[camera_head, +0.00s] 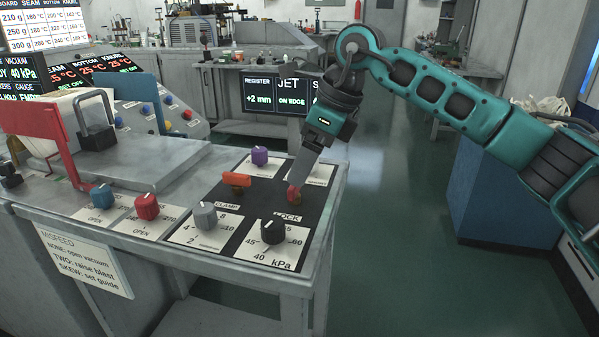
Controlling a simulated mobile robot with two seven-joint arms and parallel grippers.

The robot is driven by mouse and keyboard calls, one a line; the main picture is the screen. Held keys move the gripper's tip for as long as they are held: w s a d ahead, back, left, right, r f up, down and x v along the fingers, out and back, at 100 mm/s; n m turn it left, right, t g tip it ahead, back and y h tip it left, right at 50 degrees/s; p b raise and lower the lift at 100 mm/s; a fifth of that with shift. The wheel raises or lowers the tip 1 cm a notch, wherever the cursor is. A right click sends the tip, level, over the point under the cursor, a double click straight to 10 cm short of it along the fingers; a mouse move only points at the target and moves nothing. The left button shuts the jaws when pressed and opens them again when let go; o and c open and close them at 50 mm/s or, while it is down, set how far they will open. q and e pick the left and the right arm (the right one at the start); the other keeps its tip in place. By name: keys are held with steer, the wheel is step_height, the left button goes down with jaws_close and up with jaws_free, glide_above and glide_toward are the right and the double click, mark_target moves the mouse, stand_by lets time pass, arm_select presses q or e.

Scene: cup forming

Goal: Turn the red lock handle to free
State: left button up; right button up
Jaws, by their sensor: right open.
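The small red lock handle (294,195) stands on the dark panel of the console, just behind the printed LOCK label (287,217). My right gripper (298,178) comes down from above and is open. Its grey fingers point down, with the tips right at the handle and covering its upper part. I cannot tell whether the fingers touch the handle or straddle it. The handle's exact angle is partly hidden. My left gripper is not in view.
An orange clamp handle (237,179) and a purple knob (260,155) stand left of the gripper. Black (273,232), grey (205,215), red (147,207) and blue (102,196) knobs line the front. The floor right of the console is clear.

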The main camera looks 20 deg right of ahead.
steer(key=v, duration=0.8)
steer(key=shift+r+p, duration=0.3)
steer(key=shift+p, duration=0.05)
steer(key=shift+d, duration=0.1)
